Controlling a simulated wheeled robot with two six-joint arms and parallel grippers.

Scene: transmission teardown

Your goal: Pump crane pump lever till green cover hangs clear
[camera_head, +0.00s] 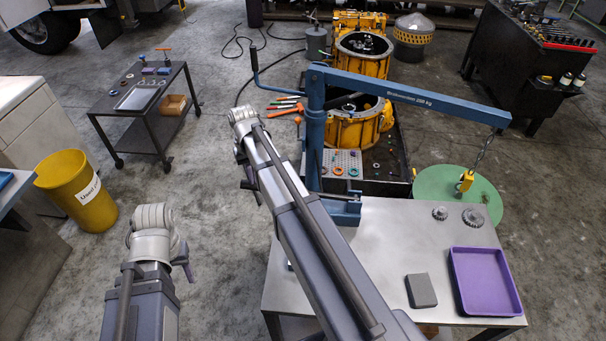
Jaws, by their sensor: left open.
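The blue crane (314,130) stands at the back of the grey table, its boom reaching right. A chain and yellow hook (465,181) hang from the boom tip over the round green cover (436,190). I cannot tell whether the cover hangs or rests; the table hides its near edge. A bent lever with a dark grip (252,60) sticks out left of the crane post, apparently the pump lever. My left gripper (187,265) is open and low at left, far from the lever. My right gripper (249,184) is below the lever, apart from it; its fingers are unclear.
The table holds two gears (473,217), a grey block (421,290) and a purple tray (486,282). Yellow housings (355,129) stand behind the crane. A dark cart (150,105) and a yellow bin (75,190) stand left, with open floor between them and my arms.

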